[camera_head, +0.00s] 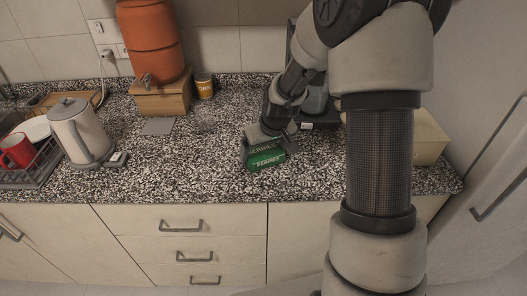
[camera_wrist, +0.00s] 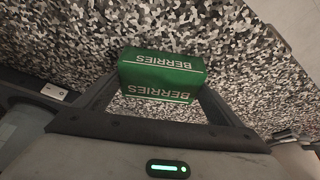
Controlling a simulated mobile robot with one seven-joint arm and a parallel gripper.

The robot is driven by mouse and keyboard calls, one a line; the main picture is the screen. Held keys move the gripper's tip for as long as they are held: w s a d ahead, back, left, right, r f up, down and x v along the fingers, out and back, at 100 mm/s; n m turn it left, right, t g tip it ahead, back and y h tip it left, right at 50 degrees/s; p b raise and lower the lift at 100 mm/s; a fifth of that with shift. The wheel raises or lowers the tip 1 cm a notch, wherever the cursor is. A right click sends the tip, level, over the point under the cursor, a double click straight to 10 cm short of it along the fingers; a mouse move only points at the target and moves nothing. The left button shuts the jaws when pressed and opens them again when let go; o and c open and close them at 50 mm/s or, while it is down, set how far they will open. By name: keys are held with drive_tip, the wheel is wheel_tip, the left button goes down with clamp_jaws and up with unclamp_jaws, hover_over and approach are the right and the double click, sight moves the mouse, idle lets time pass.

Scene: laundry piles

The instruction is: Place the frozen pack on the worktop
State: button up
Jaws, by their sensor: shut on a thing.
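The frozen pack (camera_head: 266,159) is a green box lettered "BERRIES". My gripper (camera_head: 263,150) is shut on it, with a finger at each end of the box. In the wrist view the pack (camera_wrist: 161,76) sits between the two fingertips (camera_wrist: 160,88), its lettering upside down. The speckled black-and-white worktop (camera_head: 220,165) lies right below the pack, near its front edge. I cannot tell whether the pack touches the worktop.
A white kettle (camera_head: 78,132) and a dish rack (camera_head: 30,168) with a red mug (camera_head: 17,151) stand at the left. An orange dispenser (camera_head: 151,42) sits on a wooden box (camera_head: 161,98) beside a yellow can (camera_head: 204,86). The worktop left of my gripper is mostly clear.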

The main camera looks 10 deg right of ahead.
drive_tip(key=o, duration=1.1)
drive_tip(key=shift+r, duration=0.4)
drive_tip(key=p+v, duration=0.1)
drive_tip(key=v, duration=1)
drive_tip(key=shift+s+r, duration=0.2)
drive_tip(key=shift+s, duration=0.05)
